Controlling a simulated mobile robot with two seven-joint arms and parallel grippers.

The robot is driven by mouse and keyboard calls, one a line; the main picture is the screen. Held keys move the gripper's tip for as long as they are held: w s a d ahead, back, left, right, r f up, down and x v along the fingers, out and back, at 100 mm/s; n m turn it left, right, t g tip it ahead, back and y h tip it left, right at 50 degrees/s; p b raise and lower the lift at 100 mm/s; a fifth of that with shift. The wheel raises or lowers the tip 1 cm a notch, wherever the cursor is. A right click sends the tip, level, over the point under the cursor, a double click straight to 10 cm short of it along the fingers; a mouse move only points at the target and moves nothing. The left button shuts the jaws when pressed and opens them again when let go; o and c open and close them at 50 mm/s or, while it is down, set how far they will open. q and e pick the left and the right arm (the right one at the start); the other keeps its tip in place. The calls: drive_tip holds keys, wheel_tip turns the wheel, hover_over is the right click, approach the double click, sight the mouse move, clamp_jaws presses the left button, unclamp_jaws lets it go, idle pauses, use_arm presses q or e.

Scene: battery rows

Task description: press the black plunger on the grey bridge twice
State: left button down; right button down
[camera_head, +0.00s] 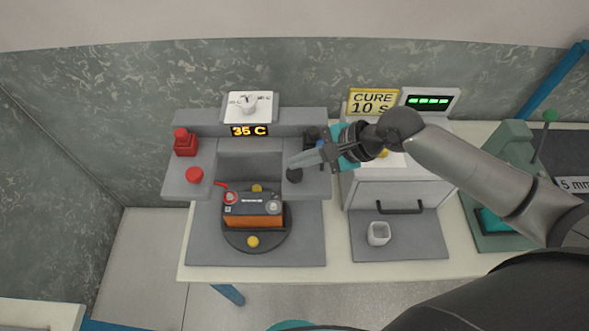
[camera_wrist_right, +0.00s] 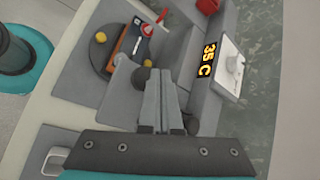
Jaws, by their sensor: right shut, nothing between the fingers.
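The grey bridge (camera_head: 312,186) stands on the bench, with a recess in its middle and a 35 C display on top. The black plunger (camera_head: 294,174) is a dark round knob on the bridge's right front part. My right gripper (camera_head: 296,161) reaches in from the right, shut and empty, with its fingertips just behind and above the plunger in the picture. Whether they touch it cannot be told. In the right wrist view the shut fingers (camera_wrist_right: 161,73) point at the bridge, and a dark knob (camera_wrist_right: 140,76) shows left of their tips. My left gripper is not in view.
An orange and black battery (camera_head: 253,209) lies on a dark round turntable (camera_head: 277,240) before the bridge. A green press (camera_head: 512,150) stands farther right.

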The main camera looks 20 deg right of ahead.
sight(295, 172)
drive_tip(key=shift+f, duration=0.15)
idle(0.4)
drive_tip(key=shift+f+p, duration=0.25)
drive_tip(key=shift+p, duration=0.1)
drive_tip(key=shift+f+b, duration=0.35)
drive_tip(key=shift+f, duration=0.8)
idle(1.0)
drive_tip(key=shift+r, duration=0.1)
drive_tip(key=shift+r+p, duration=1.45)
drive_tip(key=shift+p, duration=0.4)
